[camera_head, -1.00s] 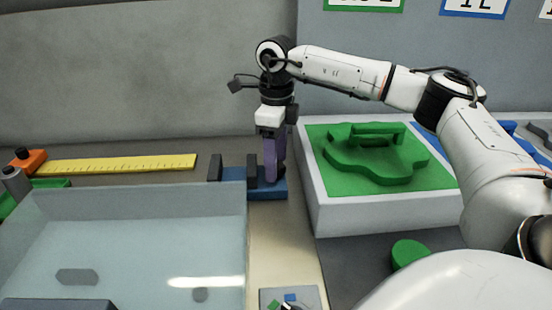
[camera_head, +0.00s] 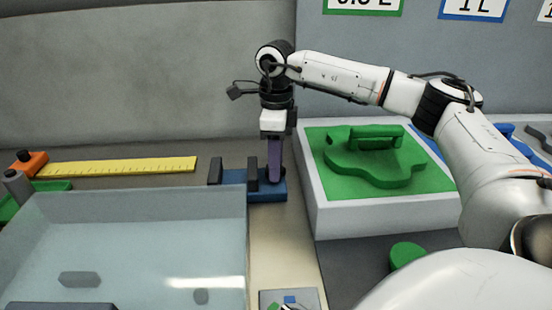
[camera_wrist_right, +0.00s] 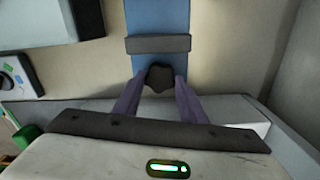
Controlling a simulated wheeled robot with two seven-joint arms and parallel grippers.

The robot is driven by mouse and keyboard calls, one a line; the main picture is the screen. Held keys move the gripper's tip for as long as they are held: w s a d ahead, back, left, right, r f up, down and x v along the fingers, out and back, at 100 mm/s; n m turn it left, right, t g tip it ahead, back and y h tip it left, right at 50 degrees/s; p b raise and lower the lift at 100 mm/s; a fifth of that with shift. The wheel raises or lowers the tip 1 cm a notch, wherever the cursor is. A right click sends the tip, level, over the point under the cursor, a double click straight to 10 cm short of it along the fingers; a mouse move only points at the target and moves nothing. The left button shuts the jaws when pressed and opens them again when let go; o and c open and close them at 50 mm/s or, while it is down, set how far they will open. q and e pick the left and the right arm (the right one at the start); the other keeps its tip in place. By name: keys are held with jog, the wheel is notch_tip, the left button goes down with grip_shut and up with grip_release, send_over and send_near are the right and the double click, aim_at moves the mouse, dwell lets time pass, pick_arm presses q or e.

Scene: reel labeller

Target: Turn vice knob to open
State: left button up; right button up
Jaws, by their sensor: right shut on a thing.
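The vice has a blue base (camera_head: 235,175) with two dark upright jaws (camera_head: 252,172) and a gap between them. It also shows in the right wrist view as a blue strip (camera_wrist_right: 157,18) with a dark grey jaw (camera_wrist_right: 158,44) across it. The dark lobed knob (camera_wrist_right: 159,78) is at the vice's near end in that view. My right gripper (camera_head: 275,178) points down at the right end of the vice. Its purple fingers (camera_wrist_right: 158,88) are on either side of the knob and shut on it. The knob is hidden in the head view. My left gripper is not in view.
A white box with a green top (camera_head: 330,215) stands close to the right of the vice. A clear tank (camera_head: 120,215) is in front left, and a yellow ruler (camera_head: 115,166) lies behind it. A small panel (camera_head: 305,297) is at the front.

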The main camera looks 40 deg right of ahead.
jog(key=shift+r+n+p, duration=0.15)
jog(key=shift+n+p, duration=0.25)
jog(key=shift+n, duration=0.5)
jog(key=n+p, duration=0.1)
jog(key=n, duration=0.2)
jog(key=shift+n, duration=0.4)
jog(key=n+p, duration=0.1)
jog(key=n, duration=0.2)
jog(key=shift+w, duration=0.1)
jog(key=n+p, duration=0.1)
jog(key=n, duration=0.2)
jog(key=shift+n, duration=0.6)
jog(key=shift+a+f, duration=0.25)
jog(key=shift+f, duration=0.05)
jog(key=o, duration=1.1)
jog(key=shift+r, duration=0.1)
jog(key=shift+c, duration=0.2)
jog(key=shift+d+r, duration=0.1)
jog(key=shift+d, duration=0.1)
